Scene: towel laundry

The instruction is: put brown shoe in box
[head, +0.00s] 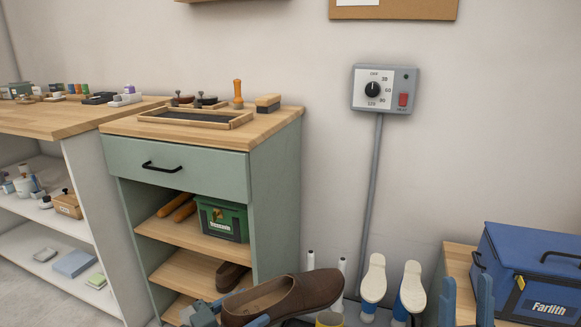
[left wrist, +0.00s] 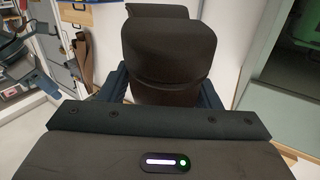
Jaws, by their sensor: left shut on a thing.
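The brown shoe (head: 300,296) hangs at the bottom centre of the head view, toe to the right. My left gripper (head: 230,314) is shut on its heel end. In the left wrist view the dark heel (left wrist: 165,60) fills the space between the blue fingers (left wrist: 165,85). My right gripper (head: 466,292) shows two blue fingers, apart and empty, at the lower right. A blue box (head: 535,270) marked Farlith stands closed on a wooden top at the right. A green box (head: 222,218) sits on the cabinet shelf. Which box is meant is not clear.
A green cabinet (head: 180,160) stands left of centre, with another brown shoe (head: 232,276) on a lower shelf. Upright posts with white soles (head: 374,278) stand behind the held shoe. A timer box (head: 384,89) is on the wall. A white shelf unit (head: 85,170) is at the left.

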